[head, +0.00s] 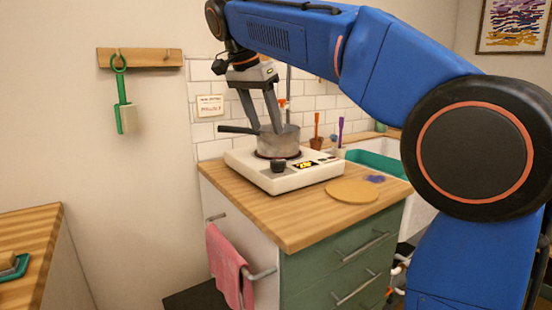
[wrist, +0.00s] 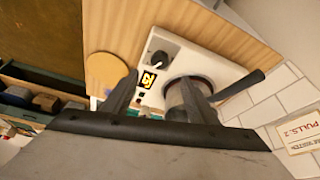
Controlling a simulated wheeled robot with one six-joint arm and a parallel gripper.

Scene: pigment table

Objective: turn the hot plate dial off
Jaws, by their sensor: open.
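The white hot plate (head: 247,166) sits on the wooden counter; it also shows in the wrist view (wrist: 196,58). Its black dial (head: 278,166) is on the front face, left of a lit yellow display (head: 304,163). The dial (wrist: 159,57) and display (wrist: 149,78) also show in the wrist view. A grey metal pot (head: 279,143) with a dark handle stands on the burner. My gripper (head: 266,128) is open, pointing down, above and behind the dial, close to the pot. In the wrist view my fingers (wrist: 159,78) are apart, the right one overlapping the pot (wrist: 180,98).
The pot's handle (head: 238,129) sticks out left. A round wooden board (head: 352,191) lies front right of the hot plate. The counter's front left corner is clear. A pink towel (head: 228,264) hangs below.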

